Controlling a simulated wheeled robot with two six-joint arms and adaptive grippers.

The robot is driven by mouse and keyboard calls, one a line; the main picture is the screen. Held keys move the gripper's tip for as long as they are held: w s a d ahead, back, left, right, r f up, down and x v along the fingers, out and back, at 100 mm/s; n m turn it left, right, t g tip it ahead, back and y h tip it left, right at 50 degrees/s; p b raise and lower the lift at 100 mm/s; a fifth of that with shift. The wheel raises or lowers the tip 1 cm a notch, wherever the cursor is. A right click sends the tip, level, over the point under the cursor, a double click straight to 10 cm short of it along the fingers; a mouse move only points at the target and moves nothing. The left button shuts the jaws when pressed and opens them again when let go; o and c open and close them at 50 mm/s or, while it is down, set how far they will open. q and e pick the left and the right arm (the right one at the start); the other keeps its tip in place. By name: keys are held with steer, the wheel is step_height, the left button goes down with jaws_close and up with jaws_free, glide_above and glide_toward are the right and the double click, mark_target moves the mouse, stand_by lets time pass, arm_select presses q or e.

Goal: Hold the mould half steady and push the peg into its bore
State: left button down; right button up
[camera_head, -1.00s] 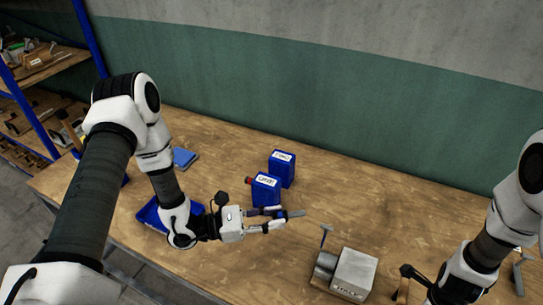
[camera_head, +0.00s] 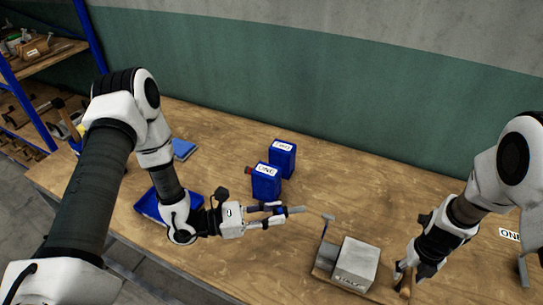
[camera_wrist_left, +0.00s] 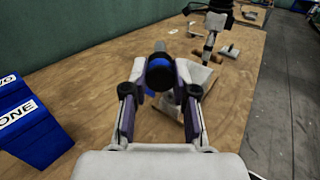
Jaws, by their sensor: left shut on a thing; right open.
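A light grey block with a dark-lettered front label, which I take for the mould half (camera_head: 357,260), sits on the bench at lower centre right; its bore cannot be made out. My left gripper (camera_head: 285,213) is shut on a slim round part, seemingly the peg (camera_wrist_left: 160,72), dark with a blue band in the left wrist view. The left gripper is to the left of the block, apart from it and above the bench. My right gripper (camera_head: 412,270) is open close to the block's right side; its fingertips are partly hidden. The block also shows beyond the peg in the left wrist view (camera_wrist_left: 198,76).
A T-shaped handle (camera_head: 326,228) stands up beside the block's left side. Two blue labelled containers (camera_head: 266,183) stand behind my left gripper. A blue tray (camera_head: 150,208) lies under my left arm. Bench behind the block is clear.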

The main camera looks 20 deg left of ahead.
step_height(320, 180, down, 4)
steer(key=shift+f+b, duration=0.1)
steer(key=shift+b, duration=0.75)
jaws_close()
stand_by(0.6)
